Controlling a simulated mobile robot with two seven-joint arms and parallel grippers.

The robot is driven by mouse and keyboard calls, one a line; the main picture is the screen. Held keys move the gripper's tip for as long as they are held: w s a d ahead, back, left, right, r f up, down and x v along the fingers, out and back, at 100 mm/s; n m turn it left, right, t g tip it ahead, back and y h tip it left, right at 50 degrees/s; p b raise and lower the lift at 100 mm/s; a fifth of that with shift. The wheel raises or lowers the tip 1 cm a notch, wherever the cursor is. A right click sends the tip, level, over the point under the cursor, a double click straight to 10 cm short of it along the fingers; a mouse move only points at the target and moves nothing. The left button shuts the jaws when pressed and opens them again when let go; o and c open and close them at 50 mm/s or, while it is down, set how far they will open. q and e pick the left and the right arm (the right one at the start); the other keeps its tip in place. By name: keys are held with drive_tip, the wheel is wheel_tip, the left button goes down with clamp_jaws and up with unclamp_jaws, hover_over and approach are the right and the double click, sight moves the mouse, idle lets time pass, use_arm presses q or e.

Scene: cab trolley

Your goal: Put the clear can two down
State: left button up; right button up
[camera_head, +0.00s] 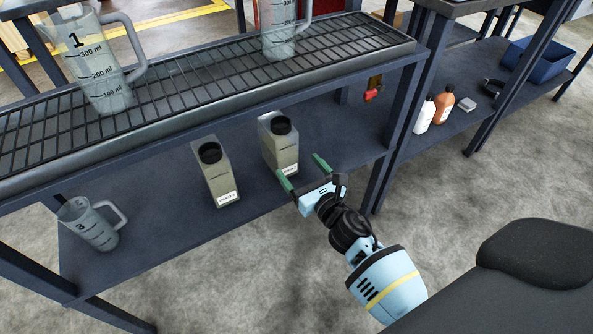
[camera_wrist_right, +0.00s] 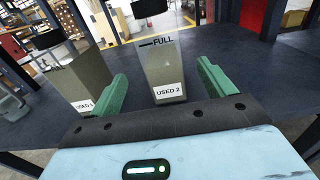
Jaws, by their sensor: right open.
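The clear can labelled USED 2 (camera_head: 283,148) stands upright on the lower shelf (camera_head: 160,215). It is see-through with a black cap and murky contents. It also shows in the right wrist view (camera_wrist_right: 165,72), with a FULL line near its top. My right gripper (camera_head: 299,166) is open at the can's near side. Its green fingers (camera_wrist_right: 161,70) appear to either side of the can, with a gap at each side in the wrist view. I cannot tell how far the fingertips reach along it. My left gripper is out of view.
A similar can labelled USED 1 (camera_head: 217,178) stands to the left. Jug 3 (camera_head: 92,226) stands at the shelf's left end. Jug 1 (camera_head: 97,70) and another jug (camera_head: 281,35) stand on the upper grid (camera_head: 190,85), whose edge overhangs the lower shelf.

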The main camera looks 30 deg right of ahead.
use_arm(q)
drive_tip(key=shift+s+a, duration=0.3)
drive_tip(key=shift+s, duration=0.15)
use_arm(e)
drive_tip(key=shift+s, duration=0.5)
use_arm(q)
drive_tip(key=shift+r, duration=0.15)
